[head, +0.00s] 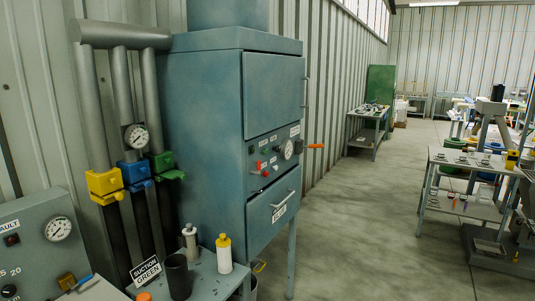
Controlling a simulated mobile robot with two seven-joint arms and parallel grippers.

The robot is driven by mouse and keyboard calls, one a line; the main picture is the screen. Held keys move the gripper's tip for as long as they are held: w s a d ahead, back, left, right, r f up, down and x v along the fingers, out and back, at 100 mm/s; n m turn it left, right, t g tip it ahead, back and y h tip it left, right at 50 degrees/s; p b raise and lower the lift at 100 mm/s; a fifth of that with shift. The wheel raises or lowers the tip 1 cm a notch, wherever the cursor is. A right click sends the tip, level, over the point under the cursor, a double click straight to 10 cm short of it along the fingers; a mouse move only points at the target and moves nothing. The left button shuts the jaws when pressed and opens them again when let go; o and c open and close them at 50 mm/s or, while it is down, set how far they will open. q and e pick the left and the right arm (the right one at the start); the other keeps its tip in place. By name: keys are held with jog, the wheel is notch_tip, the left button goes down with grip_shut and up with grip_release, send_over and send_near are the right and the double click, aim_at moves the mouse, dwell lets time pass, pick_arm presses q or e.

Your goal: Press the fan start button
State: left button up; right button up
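A blue-grey cabinet (205,120) stands against the wall left of centre. Its front carries a control panel (276,153) with a round gauge (287,150), small red controls (261,167), small white labels and an orange handle (316,146) sticking out on the right. The labels are too small to read, so I cannot tell which control is the fan start button. Neither of my grippers shows in the head view.
A low table (210,275) in front holds a dark cup (177,276), a yellow-capped white bottle (224,253) and a "SUCTION GREEN" sign (146,271). Yellow (104,183), blue (134,171) and green (162,163) valves hang at left. The floor (370,220) is clear right of the cabinet.

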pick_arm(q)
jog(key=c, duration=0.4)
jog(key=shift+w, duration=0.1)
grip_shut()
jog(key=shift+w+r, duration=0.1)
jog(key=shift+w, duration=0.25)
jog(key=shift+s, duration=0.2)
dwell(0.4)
